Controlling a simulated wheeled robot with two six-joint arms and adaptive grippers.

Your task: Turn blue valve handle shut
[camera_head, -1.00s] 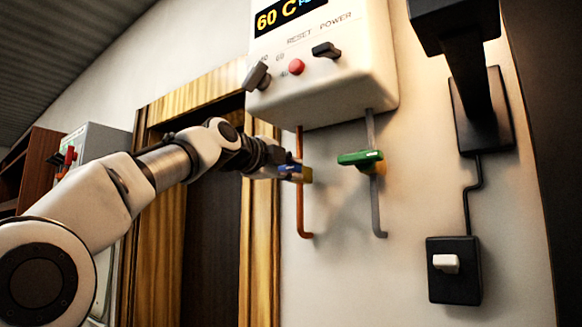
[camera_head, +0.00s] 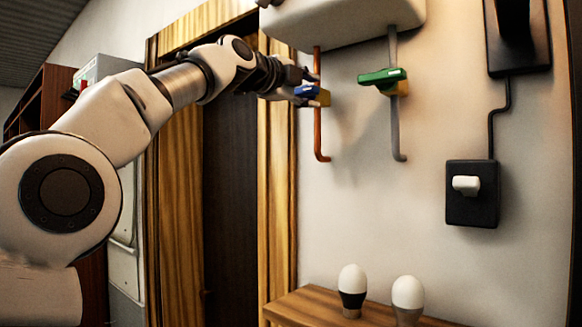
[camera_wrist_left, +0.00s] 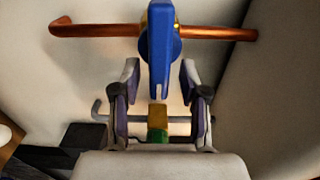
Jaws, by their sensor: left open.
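The blue valve handle (camera_head: 306,91) sits on the copper pipe (camera_head: 318,130) below the white boiler, with a yellow part beside it. In the left wrist view the blue handle (camera_wrist_left: 160,50) lies crosswise to the copper pipe (camera_wrist_left: 95,30). My left gripper (camera_head: 292,84) is at the handle, partly hiding it in the head view. In the left wrist view the left gripper (camera_wrist_left: 160,82) is open, with one finger on each side of the handle's near end. Gaps show between handle and fingers. My right gripper is not in view.
A green valve handle (camera_head: 382,77) on a grey pipe (camera_head: 395,130) is just right of the blue one. The white boiler (camera_head: 345,18) hangs above. A black switch box (camera_head: 472,193) is on the wall. Two bulbs (camera_head: 352,285) stand on a wooden shelf (camera_head: 300,305) below.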

